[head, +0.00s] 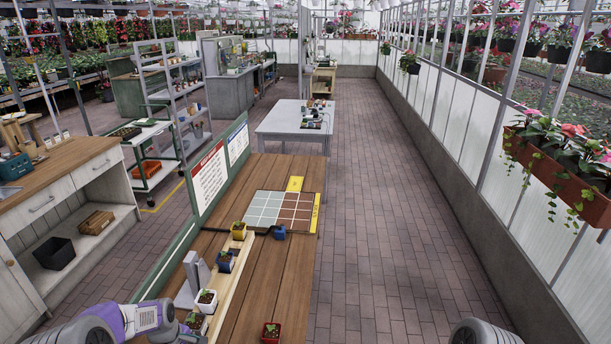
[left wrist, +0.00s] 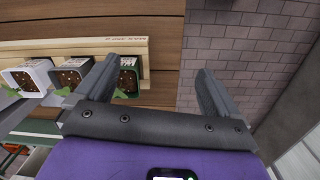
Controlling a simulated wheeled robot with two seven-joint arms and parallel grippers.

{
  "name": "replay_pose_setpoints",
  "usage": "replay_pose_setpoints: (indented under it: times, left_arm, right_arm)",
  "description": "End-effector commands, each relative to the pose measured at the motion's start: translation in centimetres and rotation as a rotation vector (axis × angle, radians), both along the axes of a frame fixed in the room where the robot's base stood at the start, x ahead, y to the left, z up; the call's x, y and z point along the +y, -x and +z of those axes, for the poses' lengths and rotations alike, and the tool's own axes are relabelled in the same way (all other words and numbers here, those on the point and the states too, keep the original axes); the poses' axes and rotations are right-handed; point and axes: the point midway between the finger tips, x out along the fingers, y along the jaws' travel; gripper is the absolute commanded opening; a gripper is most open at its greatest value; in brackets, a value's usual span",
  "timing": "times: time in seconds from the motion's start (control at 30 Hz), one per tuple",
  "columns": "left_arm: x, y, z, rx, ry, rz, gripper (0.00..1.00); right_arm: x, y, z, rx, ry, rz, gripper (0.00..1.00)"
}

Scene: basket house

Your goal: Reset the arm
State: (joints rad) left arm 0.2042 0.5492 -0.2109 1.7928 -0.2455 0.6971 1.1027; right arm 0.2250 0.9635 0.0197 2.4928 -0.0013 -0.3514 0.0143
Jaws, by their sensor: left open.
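My left arm enters the head view at the lower left, with its purple wrist section (head: 140,318). The left gripper (left wrist: 155,88) shows in the left wrist view with its two dark fingers spread wide apart. Nothing is held between them. A green pot (left wrist: 128,80) shows partly behind the left finger, and I cannot tell how far below it is. My right gripper is not in view; only a rounded part of my right arm shows at the bottom right.
A wooden table (head: 262,285) carries a pale wooden rack (head: 236,268) with several potted seedlings. A red pot (head: 271,332), a blue pot (head: 280,232) and a grid mat (head: 278,208) are also on it. A green-framed sign board (head: 210,180) edges the left side. The brick aisle (head: 390,230) is clear.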

Motion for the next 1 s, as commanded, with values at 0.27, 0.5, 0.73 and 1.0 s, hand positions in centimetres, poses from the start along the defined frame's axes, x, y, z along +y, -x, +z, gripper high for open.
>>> replay_pose_setpoints:
  times: [0.27,0.5,0.73,1.0]
  left_arm:
    - [-7.9,2.7,-7.4,-0.046,0.101,-0.325,0.96]
    - [-18.1,10.4,-14.0,-0.141,0.209,-0.732,0.96]
    - [-24.3,18.9,-16.0,-0.236,0.243,-1.07,0.96]
    - [-23.8,17.9,-22.3,-0.243,0.232,-1.055,0.96]
  right_arm:
    - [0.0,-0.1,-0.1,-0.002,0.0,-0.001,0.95]
    - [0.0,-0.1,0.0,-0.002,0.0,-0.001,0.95]
    - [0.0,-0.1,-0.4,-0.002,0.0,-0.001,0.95]
    - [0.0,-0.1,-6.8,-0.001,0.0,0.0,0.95]
